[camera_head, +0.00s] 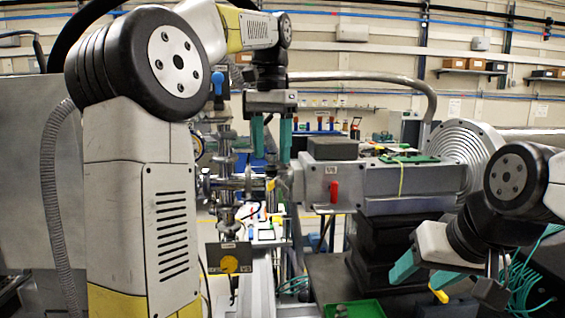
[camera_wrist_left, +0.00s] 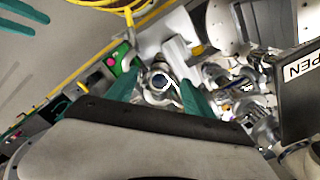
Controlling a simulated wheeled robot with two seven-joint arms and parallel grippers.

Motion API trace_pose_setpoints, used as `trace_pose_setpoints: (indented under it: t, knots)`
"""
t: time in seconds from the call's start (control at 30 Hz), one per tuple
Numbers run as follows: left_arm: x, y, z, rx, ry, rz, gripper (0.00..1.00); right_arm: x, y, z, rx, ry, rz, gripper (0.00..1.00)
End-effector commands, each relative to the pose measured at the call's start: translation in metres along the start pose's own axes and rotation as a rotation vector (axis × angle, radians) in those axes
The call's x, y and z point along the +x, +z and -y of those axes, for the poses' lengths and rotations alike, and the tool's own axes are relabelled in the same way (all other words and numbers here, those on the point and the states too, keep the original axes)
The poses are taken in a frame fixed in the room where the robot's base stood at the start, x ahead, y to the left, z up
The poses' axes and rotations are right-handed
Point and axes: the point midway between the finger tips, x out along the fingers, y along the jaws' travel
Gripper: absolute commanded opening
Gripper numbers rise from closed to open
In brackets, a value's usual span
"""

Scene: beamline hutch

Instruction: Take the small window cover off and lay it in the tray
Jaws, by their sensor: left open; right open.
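My left gripper (camera_head: 271,138) hangs fingers down beside the left end of the grey detector housing (camera_head: 385,182). Its teal fingers are apart with nothing between them. In the left wrist view the left gripper (camera_wrist_left: 160,92) points toward a small round fitting with a dark centre (camera_wrist_left: 160,81), apart from it as far as I can tell. I cannot tell whether this fitting is the small window cover. A green tray (camera_head: 355,309) lies at the bottom edge of the head view, partly cut off, with small dark items in it. My right gripper (camera_head: 426,274) is open and empty at the lower right.
A dark plate with a yellow disc (camera_head: 228,264) stands below the beam pipework. A sign (camera_wrist_left: 299,70) is close at right in the wrist view.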

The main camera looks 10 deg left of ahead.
Motion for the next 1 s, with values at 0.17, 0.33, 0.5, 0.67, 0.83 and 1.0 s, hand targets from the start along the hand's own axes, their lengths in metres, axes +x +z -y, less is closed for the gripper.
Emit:
trace_pose_setpoints:
  t: [0.17, 0.33, 0.5, 0.67, 0.83, 1.0]
  knots:
    - [0.0143, 0.0002, 0.0000, 0.000, 0.000, -0.001, 0.61, 0.0000, 0.0000, 0.0000, 0.000, 0.000, 0.000, 0.56]
    - [0.0151, 0.0000, 0.0001, 0.000, 0.000, -0.001, 0.61, 0.0000, 0.0000, 0.0000, 0.000, 0.000, 0.000, 0.56]
    - [0.0150, 0.0000, 0.0001, 0.000, 0.000, -0.001, 0.35, 0.0000, 0.0000, 0.0000, 0.000, 0.000, 0.000, 0.56]
    - [0.0149, 0.0000, 0.0001, 0.000, 0.000, -0.001, 0.04, 0.0000, 0.0000, 0.0000, 0.000, 0.000, 0.000, 0.56]
    - [0.0148, 0.0000, 0.0001, 0.000, 0.000, -0.001, 0.00, 0.0000, 0.0000, 0.0000, 0.000, 0.000, 0.000, 0.56]
    - [0.0132, -0.0002, 0.0001, 0.000, 0.000, -0.001, 0.00, 0.0000, 0.0000, 0.0000, 0.000, 0.000, 0.000, 0.56]
